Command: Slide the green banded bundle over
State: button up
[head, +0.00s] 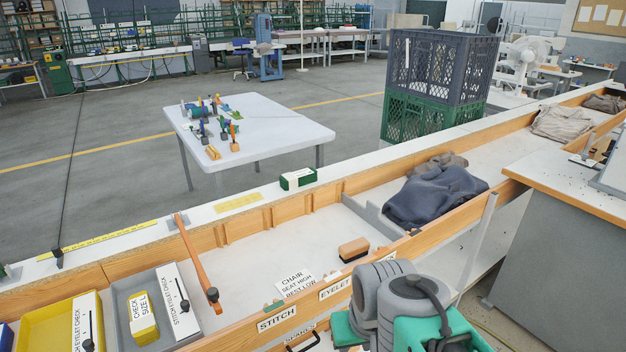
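The green banded bundle (298,178) is a small green block with a white band around it. It lies on the white ledge (225,207) along the far side of the long wooden-sided bench, near the middle of the picture. Nothing touches it from above. My arm's grey and teal links show at the bottom right, well apart from the bundle. My gripper's fingers do not show.
A yellow label (239,202) lies on the ledge left of the bundle. The bench trough holds a brush (353,249), an orange-handled tool (196,258), dark cloth (435,195), and grey (203,320) and yellow (45,322) trays at left. Stacked crates (438,82) stand behind.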

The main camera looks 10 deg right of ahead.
aim_at(288, 181)
jog(key=z, duration=1.85)
jog(key=i, duration=1.4)
jog(key=u, duration=2.7)
jog(key=i, duration=0.5)
jog(key=z, duration=0.05)
